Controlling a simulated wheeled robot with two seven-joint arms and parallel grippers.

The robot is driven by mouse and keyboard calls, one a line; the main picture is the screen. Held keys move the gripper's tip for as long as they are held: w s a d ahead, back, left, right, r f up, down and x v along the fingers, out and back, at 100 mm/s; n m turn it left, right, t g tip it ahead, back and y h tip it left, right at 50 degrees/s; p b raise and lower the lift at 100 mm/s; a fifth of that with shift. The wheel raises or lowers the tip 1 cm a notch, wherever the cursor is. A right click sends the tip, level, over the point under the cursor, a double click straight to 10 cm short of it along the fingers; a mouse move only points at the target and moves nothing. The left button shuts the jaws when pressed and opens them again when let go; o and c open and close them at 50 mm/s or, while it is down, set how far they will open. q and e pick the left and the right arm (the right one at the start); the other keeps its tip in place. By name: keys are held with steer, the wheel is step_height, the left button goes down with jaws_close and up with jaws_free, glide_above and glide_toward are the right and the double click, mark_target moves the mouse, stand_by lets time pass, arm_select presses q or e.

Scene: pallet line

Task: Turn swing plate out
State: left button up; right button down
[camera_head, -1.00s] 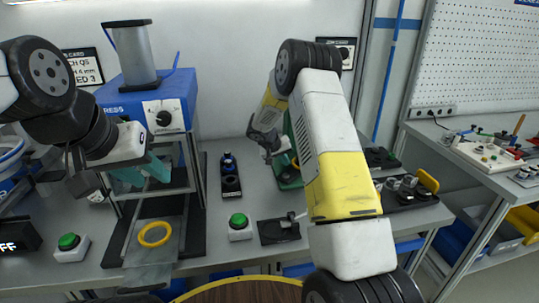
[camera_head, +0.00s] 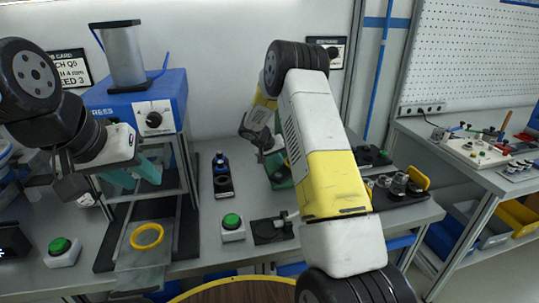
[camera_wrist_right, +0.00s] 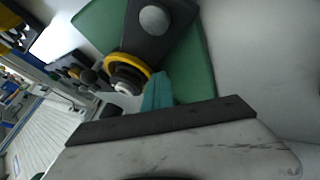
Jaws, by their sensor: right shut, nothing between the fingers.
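My right gripper (camera_wrist_right: 158,92) is shut and empty, its teal fingertips together beside a yellow-and-black ring-shaped part (camera_wrist_right: 130,70) in the right wrist view. I cannot tell whether they touch it. A dark plate with a round silver bolt head (camera_wrist_right: 153,20) lies over a green base (camera_wrist_right: 195,60); it may be the swing plate, but I cannot be sure. In the head view the green fixture (camera_head: 278,172) is mostly hidden behind my right arm. My left gripper (camera_head: 140,172) hangs in front of the blue press (camera_head: 130,102), its finger gap unclear.
A yellow ring (camera_head: 147,236) lies on a grey plate in front of the press. Green buttons (camera_head: 232,221) (camera_head: 59,245) and a dark block with a blue-topped part (camera_head: 221,170) stand on the bench. Dark fixtures (camera_head: 272,230) sit near its front edge. A side table (camera_head: 475,170) is at right.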

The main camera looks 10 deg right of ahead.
mark_target(287, 164)
steer(key=shift+s+d+m, duration=0.1)
steer(key=shift+d+m, duration=0.15)
steer(key=shift+m, duration=0.05)
steer(key=shift+s+d+m+g+h, duration=0.35)
steer(key=shift+d+m+g, duration=0.25)
steer(key=shift+m, duration=0.4)
steer(key=shift+s+d+m+g+h, duration=0.3)
steer(key=shift+d+m+g, duration=0.3)
steer(key=shift+m, duration=0.4)
steer(key=shift+s+d+m+g, duration=0.4)
steer(key=shift+s+m+g, duration=0.25)
steer(key=shift+m, duration=0.4)
steer(key=shift+s+d+m+g, duration=0.45)
steer(key=shift+m+g, duration=0.4)
steer(key=shift+m, duration=0.2)
steer(key=shift+s+d+m+g, duration=0.25)
steer(key=shift+s+m+g, duration=0.5)
steer(key=shift+m, duration=0.45)
steer(key=shift+s+d+m+g+y, duration=0.15)
steer(key=shift+s+m+g+y, duration=0.7)
steer(key=shift+m, duration=0.85)
steer(key=shift+s+m+g, duration=0.5)
steer(key=shift+s+m, duration=0.3)
steer(key=shift+m, duration=0.1)
steer(key=shift+s, duration=0.35)
steer(key=shift+s+a, duration=0.2)
steer(key=shift+a, duration=0.05)
